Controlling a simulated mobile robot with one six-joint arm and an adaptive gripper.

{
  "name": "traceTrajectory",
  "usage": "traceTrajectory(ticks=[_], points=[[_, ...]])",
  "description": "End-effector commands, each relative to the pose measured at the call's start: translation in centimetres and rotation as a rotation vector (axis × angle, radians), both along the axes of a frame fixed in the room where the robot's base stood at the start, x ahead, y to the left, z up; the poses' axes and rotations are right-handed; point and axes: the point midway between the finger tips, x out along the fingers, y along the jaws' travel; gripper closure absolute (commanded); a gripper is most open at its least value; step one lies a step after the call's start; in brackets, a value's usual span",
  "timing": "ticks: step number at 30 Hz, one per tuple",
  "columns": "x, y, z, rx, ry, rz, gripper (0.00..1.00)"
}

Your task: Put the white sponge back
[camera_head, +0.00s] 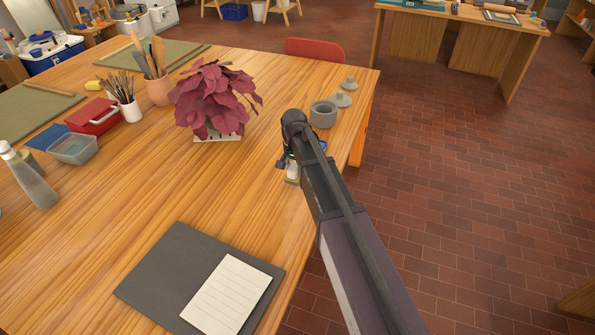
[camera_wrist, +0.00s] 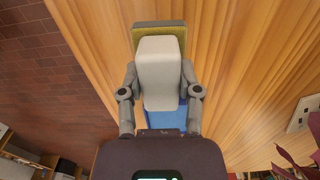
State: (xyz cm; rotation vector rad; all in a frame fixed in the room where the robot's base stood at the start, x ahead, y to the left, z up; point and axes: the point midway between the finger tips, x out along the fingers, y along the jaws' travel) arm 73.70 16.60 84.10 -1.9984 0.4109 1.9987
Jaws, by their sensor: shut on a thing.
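The white sponge (camera_wrist: 160,72) is a pale rounded block between the two fingers of my gripper (camera_wrist: 158,80) in the wrist view. The fingers press on its two sides. In the head view a small part of the white sponge (camera_head: 293,170) shows below my gripper (camera_head: 289,162), near the right edge of the wooden table. My arm hides much of it. An olive-green block (camera_wrist: 158,28) shows just beyond the sponge, and something blue (camera_wrist: 181,117) shows partly behind it. I cannot tell whether the sponge touches either of them.
A potted plant with dark red leaves (camera_head: 214,96) stands left of my gripper. A grey lidded-style pot (camera_head: 323,115) stands beyond it, with small grey pieces (camera_head: 341,99) behind. A dark board (camera_head: 160,280) with lined paper (camera_head: 228,297) lies at the front. The table's middle (camera_head: 150,195) is clear.

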Motion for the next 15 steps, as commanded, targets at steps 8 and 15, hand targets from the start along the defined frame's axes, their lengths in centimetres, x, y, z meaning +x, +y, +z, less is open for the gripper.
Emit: traceTrajectory(ticks=[8,15], points=[[0.57,-0.49,-0.06,0.000,0.000,0.000,1.00],[0.72,-0.60,-0.08,0.000,0.000,-0.001,1.00]])
